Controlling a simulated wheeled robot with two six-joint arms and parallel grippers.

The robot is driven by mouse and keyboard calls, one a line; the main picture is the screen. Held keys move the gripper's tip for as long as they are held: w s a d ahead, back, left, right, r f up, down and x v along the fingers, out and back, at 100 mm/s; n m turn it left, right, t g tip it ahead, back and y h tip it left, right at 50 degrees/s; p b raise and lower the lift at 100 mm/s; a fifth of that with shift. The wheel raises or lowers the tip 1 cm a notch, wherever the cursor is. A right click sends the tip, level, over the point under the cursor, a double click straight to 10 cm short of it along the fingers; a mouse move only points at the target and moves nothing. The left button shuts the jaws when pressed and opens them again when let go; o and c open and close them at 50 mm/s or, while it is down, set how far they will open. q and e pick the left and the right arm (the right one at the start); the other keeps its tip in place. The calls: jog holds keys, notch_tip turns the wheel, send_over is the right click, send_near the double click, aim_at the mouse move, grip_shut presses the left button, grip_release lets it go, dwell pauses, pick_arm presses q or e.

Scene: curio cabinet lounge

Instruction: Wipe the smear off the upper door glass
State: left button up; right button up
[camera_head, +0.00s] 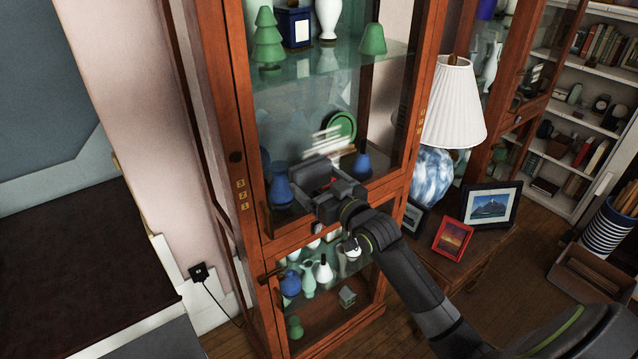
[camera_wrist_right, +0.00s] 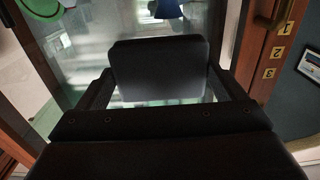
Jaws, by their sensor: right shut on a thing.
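The upper door glass (camera_head: 290,110) of the wooden curio cabinet stands in the middle of the head view. A smear of pale whitish streaks (camera_head: 328,142) shows on it, just above my right gripper. My right gripper (camera_head: 328,184) is in front of the lower part of this glass, shut on a dark rectangular pad. In the right wrist view the dark pad (camera_wrist_right: 160,70) fills the middle, with the glass (camera_wrist_right: 85,60) behind it. I cannot tell whether the pad touches the glass. My left gripper is not in view.
Vases and a green plate (camera_head: 342,127) stand behind the glass. A lamp (camera_head: 455,105) and framed pictures (camera_head: 490,207) stand on a side table close to the right of my arm. A dark cabinet top (camera_head: 70,250) lies left.

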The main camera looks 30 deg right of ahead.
jog(key=shift+w+a, duration=0.15)
jog(key=shift+w, duration=0.75)
